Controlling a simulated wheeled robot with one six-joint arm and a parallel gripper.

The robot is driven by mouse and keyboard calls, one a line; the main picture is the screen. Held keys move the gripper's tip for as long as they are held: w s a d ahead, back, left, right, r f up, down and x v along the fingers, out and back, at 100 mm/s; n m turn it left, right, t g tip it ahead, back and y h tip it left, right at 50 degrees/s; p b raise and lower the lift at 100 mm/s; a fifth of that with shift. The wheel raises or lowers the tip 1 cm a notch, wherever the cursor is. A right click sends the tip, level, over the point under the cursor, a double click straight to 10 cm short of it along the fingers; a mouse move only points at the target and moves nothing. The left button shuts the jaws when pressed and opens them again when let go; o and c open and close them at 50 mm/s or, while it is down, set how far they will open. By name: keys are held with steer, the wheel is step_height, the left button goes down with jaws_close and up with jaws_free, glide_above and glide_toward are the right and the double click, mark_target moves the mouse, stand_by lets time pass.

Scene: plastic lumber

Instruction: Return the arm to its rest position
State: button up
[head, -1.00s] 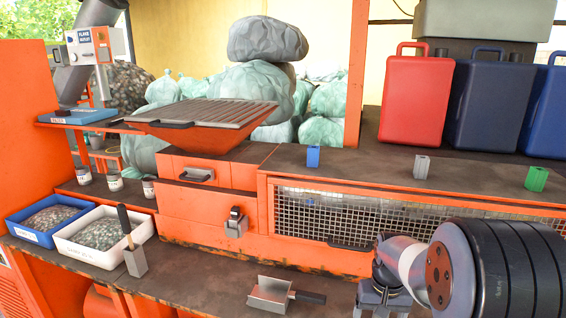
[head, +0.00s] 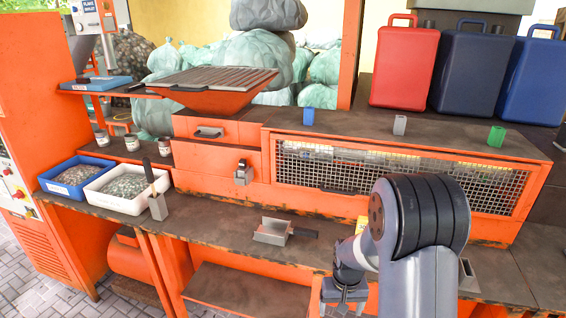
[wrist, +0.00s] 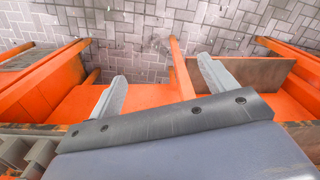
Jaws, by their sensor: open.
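My gripper (head: 344,294) hangs at the front edge of the workbench in the head view, pointing down, with my grey arm beside it on the right. In the wrist view its two grey fingers (wrist: 160,90) stand wide apart with nothing between them. Below them are orange frame parts and the paved floor. A metal scoop (head: 272,231) with a dark handle lies on the bench to the left of my gripper, apart from it.
The orange workbench (head: 215,229) runs across the view. A blue tray (head: 48,187) and a white tray (head: 95,198) of flakes stand at left, with an upright grey tool (head: 157,207) beside them. A mesh-fronted cabinet (head: 400,160) is behind my arm. Paved floor (head: 60,260) shows at lower left.

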steer(key=d+r+m, duration=0.1)
steer(key=d+r, duration=0.3)
steer(key=r, duration=0.3)
steer(key=shift+w+r, duration=0.25)
